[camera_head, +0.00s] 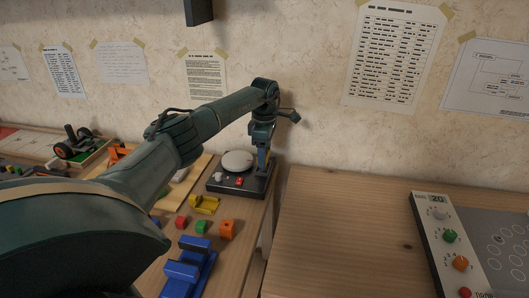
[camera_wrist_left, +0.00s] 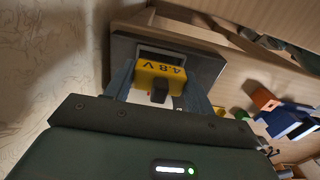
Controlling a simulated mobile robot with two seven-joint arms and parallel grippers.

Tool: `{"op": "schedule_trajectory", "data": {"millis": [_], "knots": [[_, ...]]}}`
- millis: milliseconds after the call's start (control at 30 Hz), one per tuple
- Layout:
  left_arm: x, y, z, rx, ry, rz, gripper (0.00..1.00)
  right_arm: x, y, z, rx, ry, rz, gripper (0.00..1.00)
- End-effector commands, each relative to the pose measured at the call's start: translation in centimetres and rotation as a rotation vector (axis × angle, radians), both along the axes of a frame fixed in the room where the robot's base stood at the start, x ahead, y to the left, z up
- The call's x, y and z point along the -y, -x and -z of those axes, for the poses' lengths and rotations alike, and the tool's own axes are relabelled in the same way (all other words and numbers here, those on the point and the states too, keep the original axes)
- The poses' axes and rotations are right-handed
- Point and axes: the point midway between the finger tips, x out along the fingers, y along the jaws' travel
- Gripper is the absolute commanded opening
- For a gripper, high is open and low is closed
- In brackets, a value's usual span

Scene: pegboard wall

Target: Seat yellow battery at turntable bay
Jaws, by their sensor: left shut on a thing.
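The yellow battery (camera_wrist_left: 160,72), marked 48V with a dark tab, is between the fingers of my left gripper (camera_wrist_left: 158,92) in the wrist view. My left gripper (camera_head: 262,168) points down over the right end of the turntable in the head view and is shut on the battery. The turntable (camera_head: 222,187) is a dark base with a round pale platter (camera_head: 237,161) and a red button. In the wrist view, a pale-edged rectangular bay (camera_wrist_left: 182,56) lies right behind the battery. I cannot tell how far the battery is inside it. My right gripper is out of view.
A yellow bracket-like piece (camera_head: 205,204), small coloured cubes (camera_head: 227,229) and a blue holder (camera_head: 190,268) lie in front of the turntable. A gap separates this bench from the right one (camera_head: 345,230), which carries a panel with knobs (camera_head: 446,245). The wall is close behind.

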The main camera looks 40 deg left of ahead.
Motion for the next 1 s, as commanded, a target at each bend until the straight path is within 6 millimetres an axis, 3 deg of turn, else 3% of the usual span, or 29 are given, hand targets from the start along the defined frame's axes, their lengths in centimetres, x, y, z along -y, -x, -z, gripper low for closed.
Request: {"op": "schedule_trajectory", "data": {"millis": [1000], "knots": [[0.0,0.0,1.4,0.0,-0.001,0.0,0.29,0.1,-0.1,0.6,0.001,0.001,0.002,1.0]]}}
